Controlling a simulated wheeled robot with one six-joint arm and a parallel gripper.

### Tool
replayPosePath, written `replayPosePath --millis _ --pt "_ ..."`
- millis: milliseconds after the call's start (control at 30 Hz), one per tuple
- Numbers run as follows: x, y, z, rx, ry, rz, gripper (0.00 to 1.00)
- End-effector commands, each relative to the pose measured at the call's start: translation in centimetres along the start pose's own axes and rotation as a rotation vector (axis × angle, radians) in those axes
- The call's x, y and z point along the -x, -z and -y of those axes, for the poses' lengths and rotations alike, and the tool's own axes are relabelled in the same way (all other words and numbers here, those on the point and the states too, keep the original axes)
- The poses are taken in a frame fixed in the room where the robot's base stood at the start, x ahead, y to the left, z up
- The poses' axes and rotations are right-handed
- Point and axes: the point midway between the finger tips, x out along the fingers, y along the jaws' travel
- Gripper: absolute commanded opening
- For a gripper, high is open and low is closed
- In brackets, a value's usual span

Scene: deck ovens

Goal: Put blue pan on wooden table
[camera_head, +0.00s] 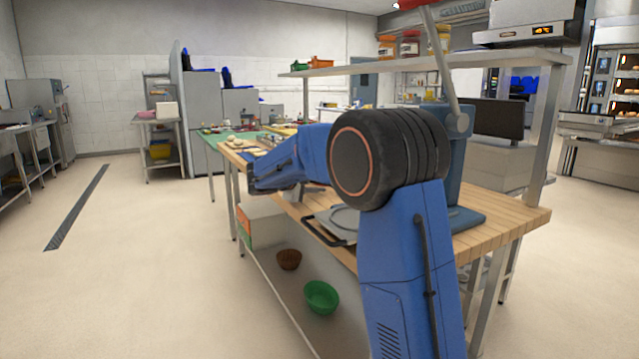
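The wooden table (507,214) has a light wood top on metal legs and runs from the right front back toward the middle. I cannot make out a blue pan with certainty. A grey flat tray or pan with a dark handle (322,233) lies at the table's near edge, partly hidden by my blue arm. My gripper (258,184) is at the left end of the arm, over or beside the table's left edge. Its fingers are too small and dark to tell whether they are open or hold anything.
A blue stand (466,219) and an overhead shelf (430,63) take up the table's right side. A green bowl (321,297), a brown basket (289,259) and a box (263,226) sit on the lower shelf.

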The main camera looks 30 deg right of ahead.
Motion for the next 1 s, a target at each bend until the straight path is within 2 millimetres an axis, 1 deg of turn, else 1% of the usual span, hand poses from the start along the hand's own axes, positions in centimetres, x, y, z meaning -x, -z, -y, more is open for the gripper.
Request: replayPosePath --millis 133,267,367,600,700,833,1000 --pt "0.1 0.0 -0.3 -0.001 0.0 0.0 0.34" --pt "1.4 0.1 -0.2 0.0 0.0 -0.001 0.34" --pt "3.0 0.1 -0.2 0.001 0.0 -0.003 0.34" --pt "7.8 0.1 -0.2 0.0 0.0 -0.003 0.34" --pt "9.4 0.1 -0.2 0.0 -0.001 -0.004 0.34" --pt "11.0 0.1 -0.2 -0.001 0.0 -0.002 0.34" --pt "11.9 0.0 -0.2 0.0 0.0 0.0 0.34"
